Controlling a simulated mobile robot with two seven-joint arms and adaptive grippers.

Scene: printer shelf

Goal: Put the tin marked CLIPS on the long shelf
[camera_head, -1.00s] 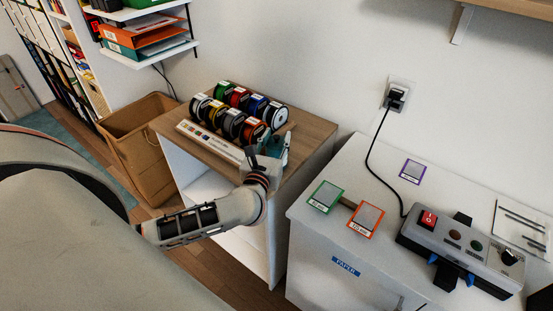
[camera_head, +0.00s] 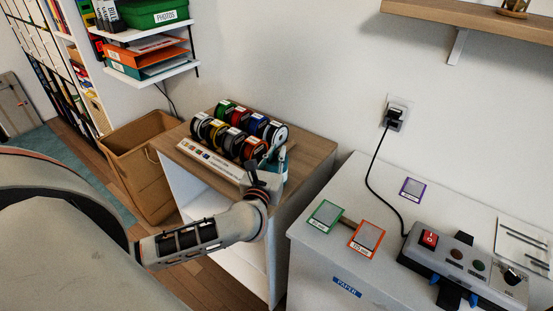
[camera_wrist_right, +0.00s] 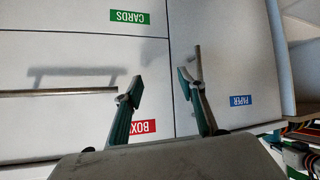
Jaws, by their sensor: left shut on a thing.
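No tin with a readable CLIPS mark shows in either view. My left gripper (camera_head: 270,158) is at the front right of the low wooden-topped cabinet, close to the spools. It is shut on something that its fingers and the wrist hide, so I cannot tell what. A long wooden shelf (camera_head: 470,24) is on the wall at the upper right, and I cannot tell if it is the task's shelf. My right gripper (camera_wrist_right: 165,87) is open and empty, in front of pale drawer fronts with CARDS and PAPER labels.
Several colored spools (camera_head: 240,132) stand on the low cabinet (camera_head: 312,150). A grey control box (camera_head: 462,265) and framed cards lie on the white cabinet (camera_head: 355,200). A black cord (camera_head: 368,165) runs up to the wall socket. A cardboard box (camera_head: 140,175) stands at left.

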